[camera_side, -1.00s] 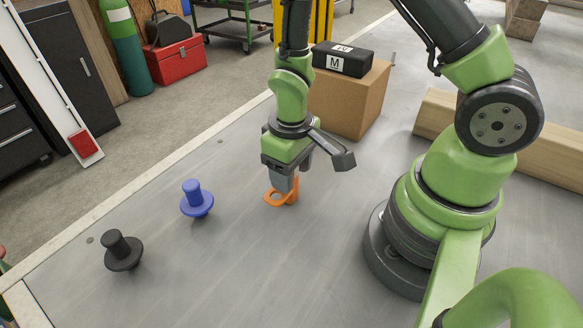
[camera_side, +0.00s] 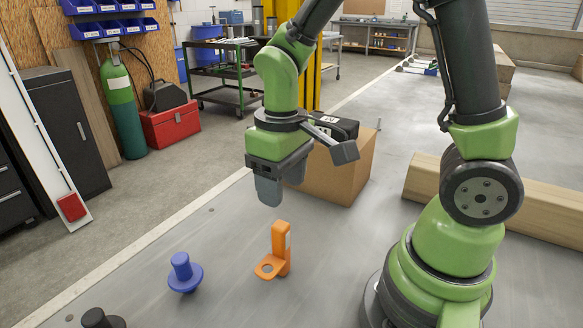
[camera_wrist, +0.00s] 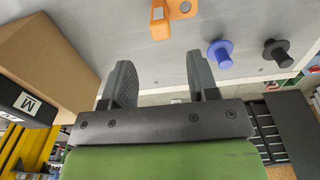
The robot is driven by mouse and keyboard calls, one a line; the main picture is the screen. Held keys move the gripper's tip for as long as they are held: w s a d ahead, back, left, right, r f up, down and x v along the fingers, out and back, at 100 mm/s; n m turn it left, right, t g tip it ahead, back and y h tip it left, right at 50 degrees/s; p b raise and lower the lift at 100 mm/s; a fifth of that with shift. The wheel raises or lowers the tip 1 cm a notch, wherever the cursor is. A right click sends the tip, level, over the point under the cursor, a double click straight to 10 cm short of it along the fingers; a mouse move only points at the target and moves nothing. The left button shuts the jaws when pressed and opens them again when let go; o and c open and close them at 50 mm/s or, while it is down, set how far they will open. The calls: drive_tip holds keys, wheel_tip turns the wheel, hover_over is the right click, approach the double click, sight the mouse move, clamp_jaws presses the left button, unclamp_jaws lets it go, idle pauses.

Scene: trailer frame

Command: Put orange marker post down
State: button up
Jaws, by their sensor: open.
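The orange marker post (camera_side: 281,249) stands upright on the grey table, with its flat ring foot toward the lower left. It also shows at the top of the wrist view (camera_wrist: 160,20). My gripper (camera_side: 281,185) is above the post, clear of it, with nothing between its fingers. In the wrist view my gripper (camera_wrist: 158,75) has its two fingers spread apart, and the post lies beyond their tips.
A blue peg (camera_side: 184,272) and a black peg (camera_side: 100,319) stand left of the post. A cardboard box (camera_side: 335,170) with a black box (camera_side: 335,127) on top is behind my gripper. A wooden beam (camera_side: 500,199) lies at right.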

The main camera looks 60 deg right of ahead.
drive_tip(key=s+r+m+t+y, duration=0.2)
drive_tip(key=s+r+m+t, duration=0.2)
drive_tip(key=r, duration=0.9)
drive_tip(key=s+t, duration=0.3)
drive_tip(key=s, duration=0.2)
drive_tip(key=shift+s+a, duration=0.15)
drive_tip(key=shift+a, duration=0.2)
